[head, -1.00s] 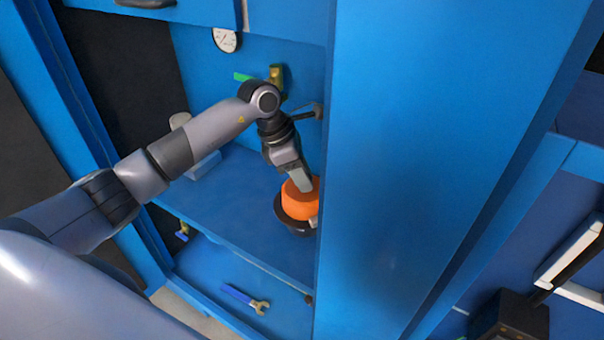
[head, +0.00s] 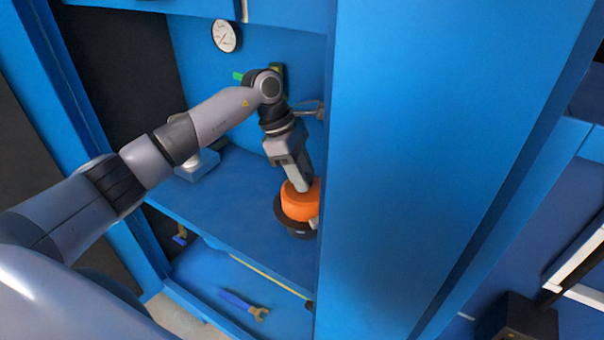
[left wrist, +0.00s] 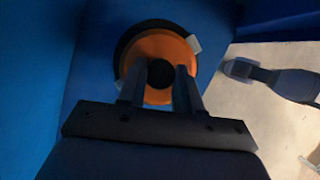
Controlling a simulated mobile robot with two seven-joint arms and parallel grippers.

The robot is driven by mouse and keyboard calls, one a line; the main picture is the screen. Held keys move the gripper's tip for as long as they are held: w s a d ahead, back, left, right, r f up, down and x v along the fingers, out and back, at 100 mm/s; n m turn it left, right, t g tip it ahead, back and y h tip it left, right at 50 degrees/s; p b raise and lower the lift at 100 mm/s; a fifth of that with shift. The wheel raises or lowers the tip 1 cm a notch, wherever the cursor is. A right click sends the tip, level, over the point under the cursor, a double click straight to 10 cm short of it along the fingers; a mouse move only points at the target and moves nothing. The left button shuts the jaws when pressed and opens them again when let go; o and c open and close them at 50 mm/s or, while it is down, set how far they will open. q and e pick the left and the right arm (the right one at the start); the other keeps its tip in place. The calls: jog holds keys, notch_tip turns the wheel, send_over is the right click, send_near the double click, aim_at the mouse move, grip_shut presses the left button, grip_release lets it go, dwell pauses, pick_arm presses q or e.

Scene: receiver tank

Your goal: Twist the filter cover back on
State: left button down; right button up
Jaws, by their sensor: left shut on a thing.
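The orange filter cover (head: 299,203) sits on a black round base (head: 292,226) on the blue shelf, beside the tall blue panel. In the left wrist view the orange cover (left wrist: 153,48) shows from above, with a dark round knob (left wrist: 161,73) at its middle and a pale tab at its rim. My left gripper (head: 302,187) reaches down onto the cover. Its two fingers (left wrist: 160,90) stand on either side of the knob, shut on it. Whether the cover is seated flush on the base is hard to tell. My right gripper does not show clearly.
The tall blue panel (head: 425,170) stands close at the right of the cover. A round gauge (head: 226,36) hangs on the back wall. A blue-handled wrench (head: 245,305) lies on the lower shelf.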

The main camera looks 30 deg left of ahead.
pick_arm(q)
jog(key=shift+m+g, duration=0.3)
jog(key=shift+m, duration=0.4)
grip_release()
dwell(0.3)
jog(key=shift+r, duration=0.1)
jog(key=shift+r+p, duration=2.05)
jog(key=shift+r, duration=1.4)
